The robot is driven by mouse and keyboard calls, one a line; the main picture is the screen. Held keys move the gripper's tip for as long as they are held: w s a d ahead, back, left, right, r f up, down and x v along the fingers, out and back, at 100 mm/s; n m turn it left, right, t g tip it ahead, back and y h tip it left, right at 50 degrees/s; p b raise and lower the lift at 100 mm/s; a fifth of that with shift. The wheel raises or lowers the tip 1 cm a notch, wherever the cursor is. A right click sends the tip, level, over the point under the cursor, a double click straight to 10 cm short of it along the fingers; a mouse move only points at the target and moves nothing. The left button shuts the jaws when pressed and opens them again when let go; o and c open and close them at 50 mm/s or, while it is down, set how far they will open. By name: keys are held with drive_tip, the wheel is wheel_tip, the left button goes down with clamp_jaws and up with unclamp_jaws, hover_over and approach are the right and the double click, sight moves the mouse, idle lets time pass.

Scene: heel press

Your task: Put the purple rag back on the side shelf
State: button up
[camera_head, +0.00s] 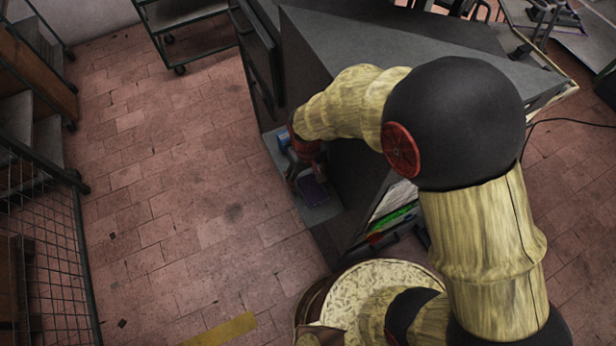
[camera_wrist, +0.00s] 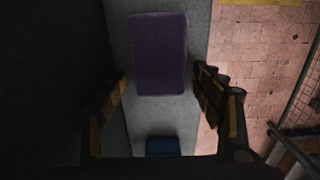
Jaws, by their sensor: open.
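The purple rag (camera_wrist: 160,50) is a flat, folded rectangle lying on the narrow grey side shelf (camera_wrist: 198,30) in the wrist view. In the head view, the rag (camera_head: 315,190) shows near the front end of the shelf (camera_head: 325,212), which is fixed low on the side of a dark grey cabinet. My gripper (camera_wrist: 162,76) is open and empty. Its fingers show left and right of the rag's near end with gaps between; its height above the rag is hard to tell. In the head view, my gripper (camera_head: 296,172) is beside the rag, partly hidden by my arm.
A blue object (camera_wrist: 163,147) lies on the same shelf; it also shows in the head view (camera_head: 284,140). The dark cabinet wall (camera_head: 350,165) rises right beside the shelf. The tiled floor (camera_head: 180,180) left of it is clear. A wire-mesh rack (camera_head: 45,265) stands far left.

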sight(307, 179)
wheel_tip(307, 179, up, 12)
idle(0.5)
drive_tip(key=shift+a, duration=0.1)
idle(0.4)
